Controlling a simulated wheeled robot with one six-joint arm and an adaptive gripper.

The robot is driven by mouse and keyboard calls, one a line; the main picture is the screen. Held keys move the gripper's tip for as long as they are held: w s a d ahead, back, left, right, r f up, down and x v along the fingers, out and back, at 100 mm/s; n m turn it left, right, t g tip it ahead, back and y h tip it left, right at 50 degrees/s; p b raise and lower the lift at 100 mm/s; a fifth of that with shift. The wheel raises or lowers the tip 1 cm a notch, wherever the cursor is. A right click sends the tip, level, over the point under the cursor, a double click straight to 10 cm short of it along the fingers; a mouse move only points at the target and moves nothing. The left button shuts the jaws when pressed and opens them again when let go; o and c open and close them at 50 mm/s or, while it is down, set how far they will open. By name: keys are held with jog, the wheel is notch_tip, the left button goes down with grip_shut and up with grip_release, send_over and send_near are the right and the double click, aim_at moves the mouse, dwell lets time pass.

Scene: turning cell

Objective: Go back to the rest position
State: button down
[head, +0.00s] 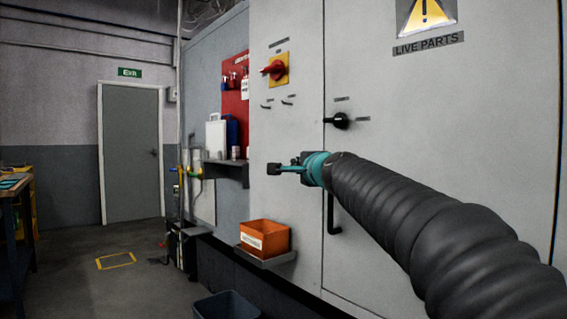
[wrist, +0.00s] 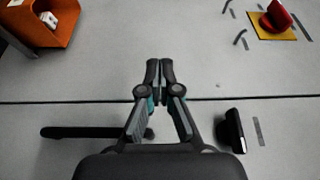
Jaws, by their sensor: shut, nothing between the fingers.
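My gripper (wrist: 160,70) is shut and empty, its fingertips together in the wrist view. It is in front of the grey cabinet doors (head: 410,110). In the head view my gripper (head: 274,169) shows at the end of my dark ribbed arm, pointing left, above the orange bin and below the red and yellow rotary switch (head: 274,69). The switch also shows at the upper right of the wrist view (wrist: 277,19). A black knob (head: 338,121) is on the cabinet above my gripper; it also shows in the wrist view (wrist: 232,132), to the right of my gripper.
An orange bin (head: 264,237) sits on a small shelf low on the cabinet. A black door handle (head: 331,213) is close below my arm. A dark open bin (head: 226,306) stands on the floor. The floor at left toward the grey door (head: 131,152) is mostly clear.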

jog(key=shift+s+a+n, duration=0.5)
jog(key=shift+s+a, duration=1.3)
jog(key=shift+a, duration=0.1)
jog(key=s+d+f+n+g+h, duration=0.1)
jog(key=s+f+n+g, duration=0.35)
jog(key=f, duration=0.55)
jog(key=s+d+f+n+g, duration=0.1)
jog(key=s+f+n+g, duration=0.3)
jog(key=f, duration=0.7)
jog(key=s+d+f+n+h, duration=0.1)
jog(key=s+d+f+h, duration=0.1)
jog(key=s+d+f, duration=0.4)
jog(key=s+d+f+n+g+h, duration=0.1)
jog(key=s+d+f, duration=0.4)
jog(key=s, duration=0.8)
jog(key=s+d+f+n+g+h, duration=0.1)
jog(key=s+d+f+n+h, duration=0.1)
jog(key=s+d+f, duration=0.4)
jog(key=s+d, duration=0.2)
jog(key=s, duration=0.2)
jog(key=shift+d+f+h, duration=0.35)
jog(key=shift+d+h, duration=0.05)
jog(key=shift+s+g, duration=0.1)
jog(key=shift+g, duration=0.15)
